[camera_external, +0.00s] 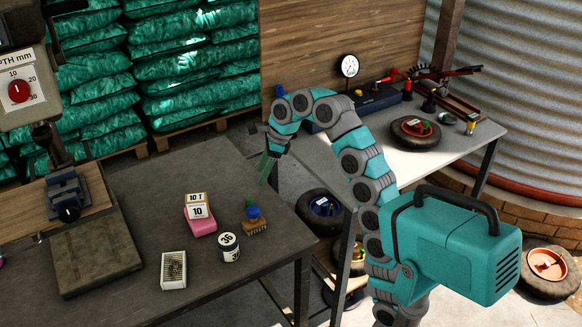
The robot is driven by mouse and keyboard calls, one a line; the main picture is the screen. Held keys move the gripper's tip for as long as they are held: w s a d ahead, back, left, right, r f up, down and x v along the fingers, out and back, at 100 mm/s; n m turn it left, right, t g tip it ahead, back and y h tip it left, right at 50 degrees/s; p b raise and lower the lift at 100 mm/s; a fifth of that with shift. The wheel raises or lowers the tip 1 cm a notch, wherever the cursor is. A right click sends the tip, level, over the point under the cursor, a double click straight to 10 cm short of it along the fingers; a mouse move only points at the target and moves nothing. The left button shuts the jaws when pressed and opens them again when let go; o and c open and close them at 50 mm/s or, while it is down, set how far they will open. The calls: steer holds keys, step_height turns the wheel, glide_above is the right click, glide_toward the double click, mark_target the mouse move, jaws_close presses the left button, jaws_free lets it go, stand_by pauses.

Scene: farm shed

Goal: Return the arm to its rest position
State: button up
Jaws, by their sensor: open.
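My teal and grey arm (362,160) rises from the lower right, arches over and bends down at its far end. My gripper (267,170) hangs pointing down over the right edge of the dark table, above the gap between the two tables as seen here. It is open, and I see nothing held in it. It is small in this view, so the exact spread of its fingers is hard to make out.
The dark table (125,190) bears a pink block with number cards (200,222), a round "36" tin (229,247), a brush with a blue knob (254,222) and a small box (174,270). A light workbench (465,150) stands right. Stacked teal sacks (205,95) are behind.

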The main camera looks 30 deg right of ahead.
steer(key=s+d+f+n+g+h+p, duration=0.1)
steer(key=s+d+f+n, duration=0.4)
steer(key=s, duration=0.6)
steer(key=s+d+f+n+g+h+p, duration=0.1)
steer(key=s+d+f+n+p, duration=0.2)
steer(key=s+f+n, duration=0.6)
steer(key=s+d+f+n+g+h+p, duration=0.1)
steer(key=s+d+f+n, duration=0.5)
steer(key=s, duration=0.9)
steer(key=f+n+h+p, duration=0.1)
steer(key=n, duration=0.1)
steer(key=shift+d+f+n+g, duration=0.2)
steer(key=shift+d+n+g, duration=0.1)
steer(key=shift+d+g, duration=0.1)
steer(key=shift+s, duration=0.1)
